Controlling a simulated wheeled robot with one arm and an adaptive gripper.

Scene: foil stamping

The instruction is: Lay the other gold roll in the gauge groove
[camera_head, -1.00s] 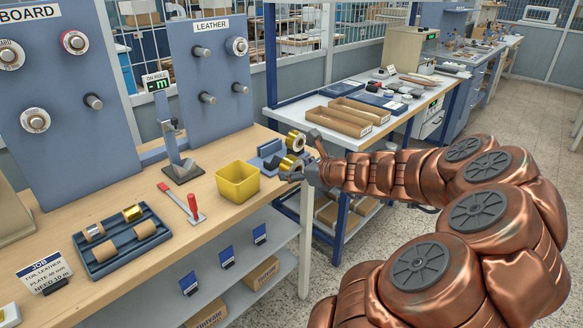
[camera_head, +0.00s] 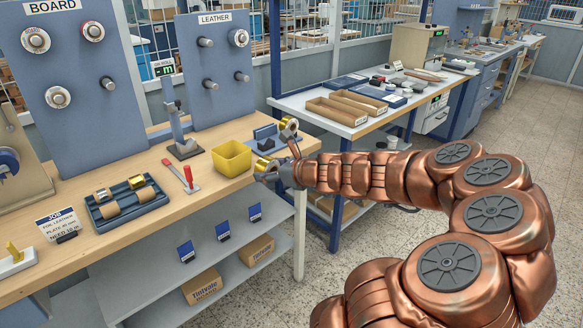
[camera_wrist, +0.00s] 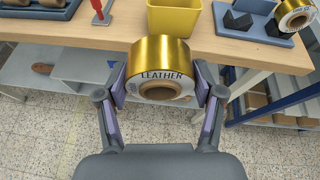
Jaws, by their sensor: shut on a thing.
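My gripper (camera_wrist: 160,90) is shut on a gold roll (camera_wrist: 160,55) marked LEATHER, one finger on each side. In the head view the held roll (camera_head: 263,166) is at the table's front edge, right of the yellow bin; the wrist view shows it in front of the edge. A blue gauge (camera_wrist: 257,9) with dark blocks lies on the table, right of and beyond the held roll. A second gold roll (camera_wrist: 296,14) is at the gauge's right end and also shows in the head view (camera_head: 288,126). I cannot make out the groove clearly.
The yellow bin (camera_head: 233,157) stands left of the gauge. A red-handled tool (camera_head: 188,178) and a blue tray (camera_head: 128,204) with several rolls lie further left. A stand (camera_head: 180,130) rises behind. A second bench with cardboard boxes (camera_head: 340,110) is beyond.

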